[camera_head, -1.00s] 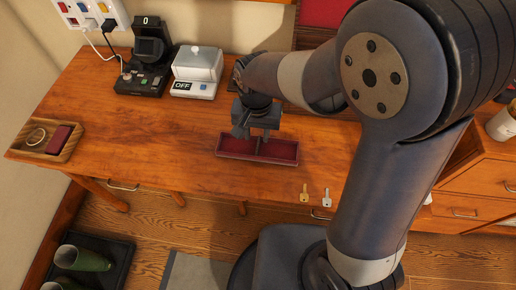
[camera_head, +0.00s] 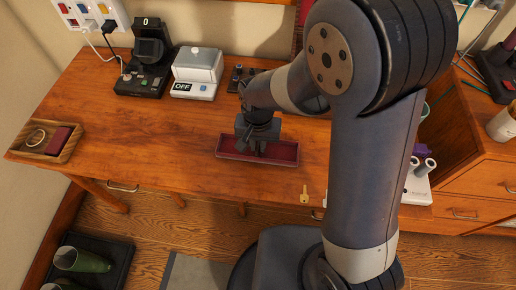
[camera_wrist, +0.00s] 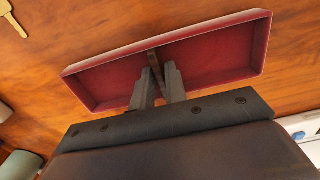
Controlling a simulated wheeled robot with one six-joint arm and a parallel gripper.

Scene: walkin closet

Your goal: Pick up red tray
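My gripper (camera_head: 256,150) points down over the tray's middle. I cannot tell whether the fingertips touch the divider or the tray floor.
A brass key (camera_head: 304,194) lies right of the tray, near the desk's front edge. A wooden tray (camera_head: 68,150) is at the left. The desk left of the red tray is clear.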

